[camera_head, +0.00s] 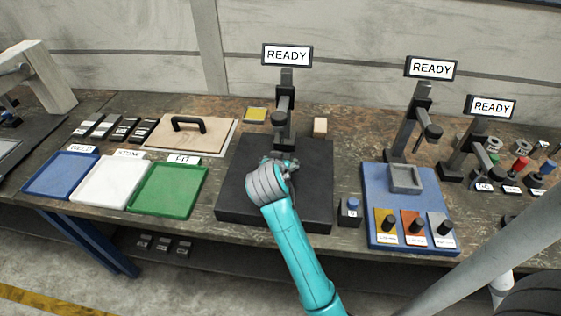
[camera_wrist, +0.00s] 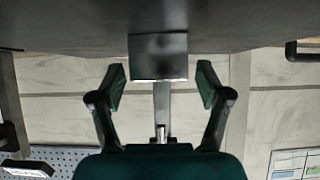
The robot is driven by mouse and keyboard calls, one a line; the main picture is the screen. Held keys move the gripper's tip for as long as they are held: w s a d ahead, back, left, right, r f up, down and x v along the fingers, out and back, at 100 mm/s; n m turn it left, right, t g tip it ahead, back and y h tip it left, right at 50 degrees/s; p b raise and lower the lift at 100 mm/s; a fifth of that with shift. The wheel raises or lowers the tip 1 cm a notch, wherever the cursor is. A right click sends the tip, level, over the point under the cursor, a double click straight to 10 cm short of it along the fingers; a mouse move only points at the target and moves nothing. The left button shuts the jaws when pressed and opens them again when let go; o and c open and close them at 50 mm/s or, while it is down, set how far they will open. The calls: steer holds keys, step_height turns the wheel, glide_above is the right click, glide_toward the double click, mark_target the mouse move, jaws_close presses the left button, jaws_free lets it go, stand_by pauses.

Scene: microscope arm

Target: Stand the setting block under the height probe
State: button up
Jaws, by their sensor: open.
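A middle stand (camera_head: 285,112) with a dark column and a READY sign rises at the back of a black plate (camera_head: 238,190). It looks like the height probe. A small beige block (camera_head: 320,126) stands behind the plate, right of the column; I cannot tell whether it is the setting block. My gripper (camera_head: 283,164) is low over the plate, in front of the column. In the wrist view, which is upside down, my gripper (camera_wrist: 160,88) is open. A dark grey boxy shape (camera_wrist: 158,57) shows between the fingers, against the plate; I cannot tell whether it is a block or the stand's foot.
Blue (camera_head: 62,176), white (camera_head: 110,181) and green (camera_head: 168,190) trays lie left. A board with a black handle (camera_head: 188,124) is behind them. A blue-topped block (camera_head: 350,210) and a blue board (camera_head: 378,188) with knobs lie right. Two more READY stands are farther right.

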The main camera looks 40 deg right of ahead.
steer(key=v, duration=1)
steer(key=shift+s+a+r, duration=0.1)
steer(key=shift+s+a, duration=0.05)
